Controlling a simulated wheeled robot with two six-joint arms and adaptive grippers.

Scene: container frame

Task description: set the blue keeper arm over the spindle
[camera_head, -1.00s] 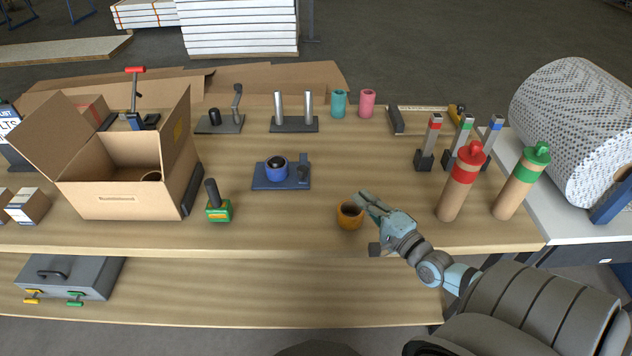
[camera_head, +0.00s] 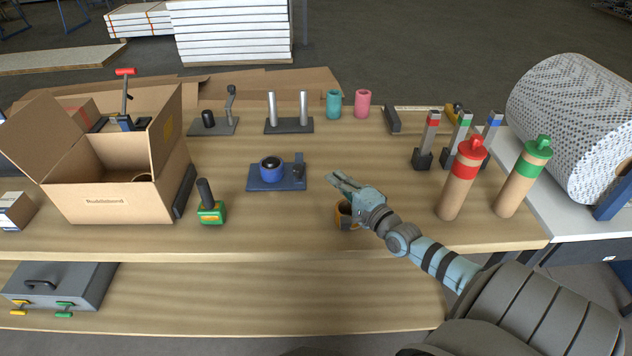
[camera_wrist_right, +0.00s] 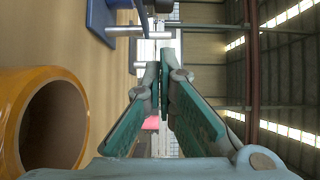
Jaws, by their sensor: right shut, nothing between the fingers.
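A blue fixture (camera_head: 277,175) sits mid-table: a flat blue base with a round blue part (camera_head: 271,168) around a dark rounded top, and a dark upright piece (camera_head: 299,168) at its right end. I cannot tell which part is the keeper arm and which the spindle. Part of blue hardware also shows at the top left of the right wrist view (camera_wrist_right: 121,29). My right gripper (camera_head: 335,181) is shut and empty, in the air to the right of the fixture, apart from it. My left gripper is not in view.
An orange-brown hollow cylinder (camera_head: 343,221) stands below my right wrist, partly hidden. A green-based tool (camera_head: 211,213) and an open carton (camera_head: 98,203) stand left. Colour-tipped posts (camera_head: 430,140) and capped tubes (camera_head: 463,177) stand right. A two-post stand (camera_head: 288,125) is behind the fixture.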

